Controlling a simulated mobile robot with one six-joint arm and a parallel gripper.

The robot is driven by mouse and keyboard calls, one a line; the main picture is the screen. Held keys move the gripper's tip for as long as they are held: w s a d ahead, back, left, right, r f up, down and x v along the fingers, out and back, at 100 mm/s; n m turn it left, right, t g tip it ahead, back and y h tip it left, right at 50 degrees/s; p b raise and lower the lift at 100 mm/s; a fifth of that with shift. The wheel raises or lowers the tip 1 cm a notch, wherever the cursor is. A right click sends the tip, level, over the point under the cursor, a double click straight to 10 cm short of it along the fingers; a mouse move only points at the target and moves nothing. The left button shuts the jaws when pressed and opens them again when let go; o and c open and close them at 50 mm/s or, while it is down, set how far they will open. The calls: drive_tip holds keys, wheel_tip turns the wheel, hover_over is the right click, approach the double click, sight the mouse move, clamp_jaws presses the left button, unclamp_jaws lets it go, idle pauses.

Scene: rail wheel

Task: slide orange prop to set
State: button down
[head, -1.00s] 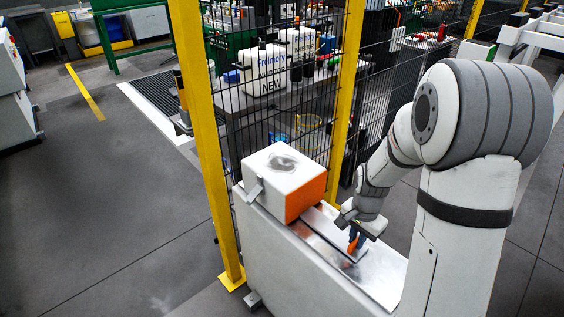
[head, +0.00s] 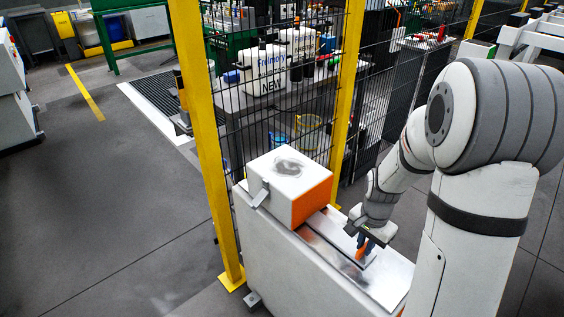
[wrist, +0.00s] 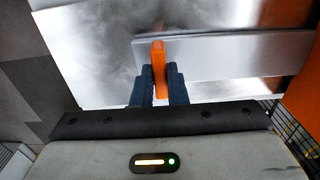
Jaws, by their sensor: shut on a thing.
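The orange prop (wrist: 159,68) is a small upright piece on a flat metal slide plate (wrist: 230,55). My gripper (wrist: 159,88) is shut on it, with a dark blue finger on each side. In the head view the orange prop (head: 361,253) shows just below my gripper (head: 367,242), over the bare metal top of the bench. The plate runs from the prop toward a white box with an orange face (head: 309,205). The prop's lower end is partly hidden by the fingers.
The white bench (head: 290,265) carries the box and a shiny metal top (head: 390,280). A yellow post (head: 207,140) and black mesh fence stand directly behind it. A second yellow post (head: 347,90) stands farther right. Grey floor is open on the left.

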drive_tip(key=shift+s+d, duration=0.6)
drive_tip(key=shift+s+d, duration=1.3)
drive_tip(key=shift+s, duration=0.1)
drive_tip(key=shift+s+d, duration=1.3)
drive_tip(key=shift+d, duration=0.1)
drive_tip(key=shift+s+d, duration=0.1)
drive_tip(key=shift+s+d, duration=1.3)
drive_tip(key=shift+s, duration=0.05)
drive_tip(key=shift+d, duration=0.1)
